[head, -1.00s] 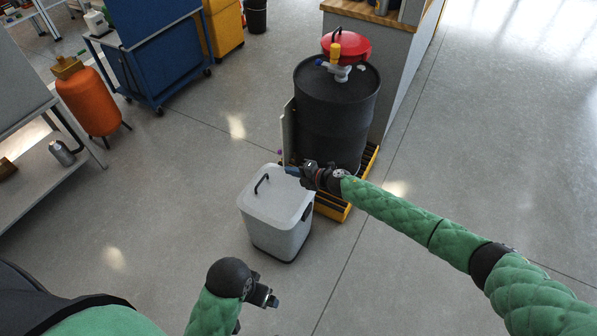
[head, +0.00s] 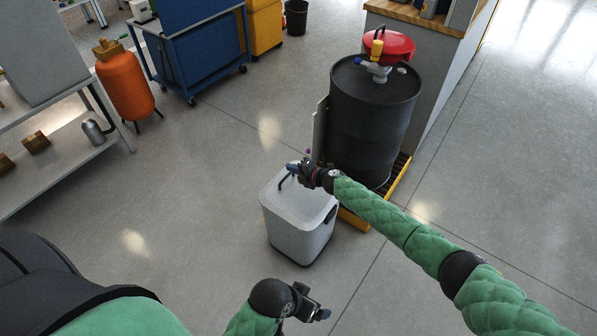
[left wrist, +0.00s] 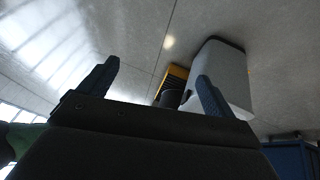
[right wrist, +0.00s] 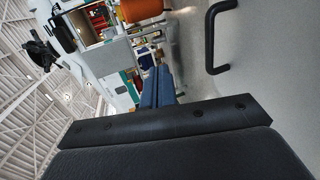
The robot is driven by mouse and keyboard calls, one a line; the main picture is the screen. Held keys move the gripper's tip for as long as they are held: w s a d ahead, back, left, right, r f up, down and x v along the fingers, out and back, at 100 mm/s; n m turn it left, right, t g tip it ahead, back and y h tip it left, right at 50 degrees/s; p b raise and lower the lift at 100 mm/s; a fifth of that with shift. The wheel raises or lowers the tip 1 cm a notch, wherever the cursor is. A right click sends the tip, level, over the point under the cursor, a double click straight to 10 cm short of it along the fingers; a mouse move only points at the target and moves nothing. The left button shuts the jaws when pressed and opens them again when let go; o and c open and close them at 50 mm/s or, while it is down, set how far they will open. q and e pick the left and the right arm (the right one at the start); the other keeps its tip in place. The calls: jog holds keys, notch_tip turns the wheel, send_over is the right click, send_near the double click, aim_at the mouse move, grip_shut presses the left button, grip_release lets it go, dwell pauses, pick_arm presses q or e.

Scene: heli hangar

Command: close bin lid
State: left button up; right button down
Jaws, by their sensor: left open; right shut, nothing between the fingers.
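The bin (head: 297,235) is pale grey-white with a dark base and stands upright on the floor; it also shows in the left wrist view (left wrist: 222,70). Its lid (head: 312,197) lies flat across the top and looks down. A black bar handle (head: 284,182) rises from the lid; a black handle also shows in the right wrist view (right wrist: 212,40). My right gripper (head: 293,167) is shut and empty, just above the lid's far edge by the handle; I cannot tell if it touches. My left gripper (head: 317,305) is open and empty, nearer me than the bin.
A black drum (head: 370,120) stands on a yellow-edged pallet (head: 353,219) right behind the bin. An orange tank (head: 126,90), a blue cart (head: 190,55) and a grey shelf (head: 60,160) are at left. The floor left of the bin is clear.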

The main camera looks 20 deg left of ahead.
jog(key=b, duration=0.5)
send_over(287, 184)
notch_tip(287, 184, down, 6)
jog(key=shift+s+r, duration=0.1)
jog(key=shift+r, duration=0.1)
pick_arm(q)
notch_tip(287, 184, down, 23)
jog(key=w+d+t, duration=0.1)
jog(key=t, duration=0.1)
jog(key=shift+d+n, duration=0.2)
jog(key=shift+n, duration=0.1)
pick_arm(e)
jog(key=shift+f, duration=0.1)
pick_arm(q)
jog(key=shift+r, duration=0.2)
pick_arm(e)
jog(key=shift+r+p, duration=0.25)
jog(key=shift+p, duration=0.1)
pick_arm(q)
notch_tip(287, 184, up, 22)
jog(key=s+a+g+p, duration=0.2)
jog(key=p, duration=0.2)
jog(key=shift+s+a+f+p, duration=0.15)
jog(key=shift+s+f+p, duration=0.1)
jog(key=shift+p, duration=0.1)
pick_arm(e)
notch_tip(287, 184, up, 13)
jog(key=s+d, duration=0.1)
jog(key=d, duration=0.1)
jog(key=shift+d, duration=0.25)
